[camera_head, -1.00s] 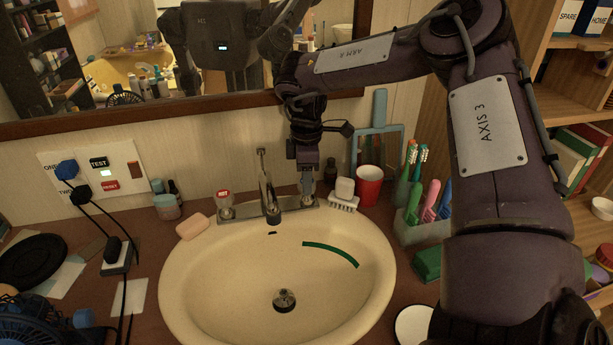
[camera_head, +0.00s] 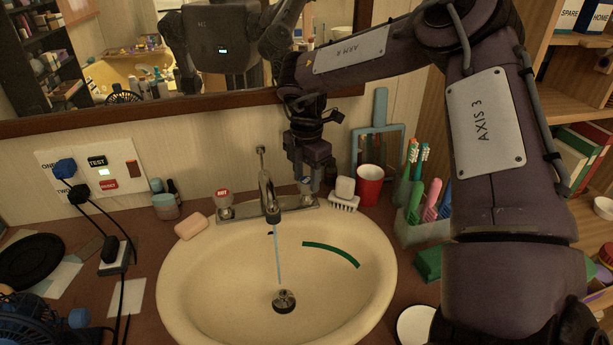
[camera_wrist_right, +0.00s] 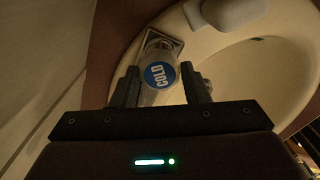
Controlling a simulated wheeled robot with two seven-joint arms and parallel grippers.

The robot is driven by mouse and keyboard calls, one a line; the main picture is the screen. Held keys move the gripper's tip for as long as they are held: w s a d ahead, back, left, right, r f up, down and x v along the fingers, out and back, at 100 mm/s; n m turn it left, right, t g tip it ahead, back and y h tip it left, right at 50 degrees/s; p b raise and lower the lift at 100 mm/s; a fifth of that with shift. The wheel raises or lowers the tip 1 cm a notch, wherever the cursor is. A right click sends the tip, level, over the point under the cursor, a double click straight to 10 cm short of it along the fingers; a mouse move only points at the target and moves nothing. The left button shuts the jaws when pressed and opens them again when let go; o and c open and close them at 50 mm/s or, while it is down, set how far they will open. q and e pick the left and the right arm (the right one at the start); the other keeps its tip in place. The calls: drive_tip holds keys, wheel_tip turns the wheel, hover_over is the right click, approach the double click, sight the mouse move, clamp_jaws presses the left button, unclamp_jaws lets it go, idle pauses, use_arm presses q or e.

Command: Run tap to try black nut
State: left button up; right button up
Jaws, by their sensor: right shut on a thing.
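The tap (camera_head: 266,185) stands at the back rim of the cream sink (camera_head: 340,290). A thin stream of water (camera_head: 278,255) runs from its spout down to the drain (camera_head: 284,301). My right gripper (camera_head: 308,183) is shut on the cold tap handle (camera_head: 306,187), which it mostly hides in the head view. In the right wrist view the blue COLD cap (camera_wrist_right: 160,75) sits between the two fingers. The hot handle (camera_head: 223,203) is at the left of the spout. I cannot make out a black nut. My left gripper is not in view.
A white brush (camera_head: 344,195) and a red cup (camera_head: 369,186) stand close at the right of my right gripper. Pink soap (camera_head: 191,226) lies on the left rim. A mirror (camera_head: 130,70) hangs behind. A plugged socket panel (camera_head: 95,172) is at the left.

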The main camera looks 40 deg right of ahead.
drive_tip(key=shift+n, duration=0.9)
drive_tip(key=o, duration=0.9)
drive_tip(key=shift+o, duration=0.3)
drive_tip(key=shift+r, duration=0.15)
